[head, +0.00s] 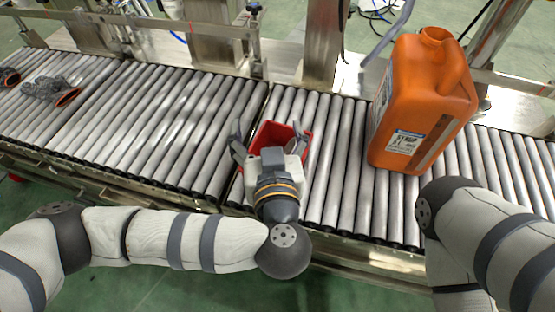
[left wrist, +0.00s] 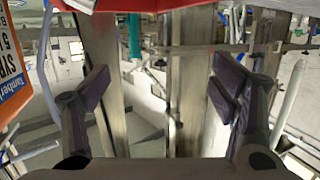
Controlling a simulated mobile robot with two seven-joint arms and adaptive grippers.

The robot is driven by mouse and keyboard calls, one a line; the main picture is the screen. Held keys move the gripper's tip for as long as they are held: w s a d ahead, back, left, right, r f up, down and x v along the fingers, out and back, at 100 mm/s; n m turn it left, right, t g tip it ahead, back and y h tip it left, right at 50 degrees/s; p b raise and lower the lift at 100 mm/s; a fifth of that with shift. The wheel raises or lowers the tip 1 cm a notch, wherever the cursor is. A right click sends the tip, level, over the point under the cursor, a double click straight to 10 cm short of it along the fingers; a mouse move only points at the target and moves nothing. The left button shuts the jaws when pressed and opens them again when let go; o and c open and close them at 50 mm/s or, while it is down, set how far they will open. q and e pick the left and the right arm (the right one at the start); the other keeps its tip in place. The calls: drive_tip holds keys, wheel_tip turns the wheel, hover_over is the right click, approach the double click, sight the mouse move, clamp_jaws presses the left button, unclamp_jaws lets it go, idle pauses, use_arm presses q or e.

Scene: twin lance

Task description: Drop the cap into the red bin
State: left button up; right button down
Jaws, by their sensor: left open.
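The red bin (head: 266,133) stands on the roller conveyor (head: 343,190), partly hidden behind my left gripper. My left gripper (head: 268,128) is open, with its fingers spread to either side in front of the bin. No cap shows between the fingers in the left wrist view, where the open gripper (left wrist: 158,95) also shows. I cannot make out the cap in either view. A red strip (left wrist: 130,4) runs along the top of the left wrist view, probably part of the bin. My right arm comes in from the right, but its gripper is out of view.
A large orange jug (head: 425,100) with a label stands on the conveyor to the right of the bin; its side also shows in the left wrist view (left wrist: 12,70). Grey parts with orange rims (head: 50,91) lie at the far left. The rollers between are clear. Metal posts (head: 325,45) stand behind.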

use_arm(q)
drive_tip(key=a+v, duration=0.1)
drive_tip(key=v, duration=1)
drive_tip(key=shift+s+d+r, duration=0.15)
drive_tip(key=shift+s+d, duration=0.2)
drive_tip(key=shift+d, duration=0.1)
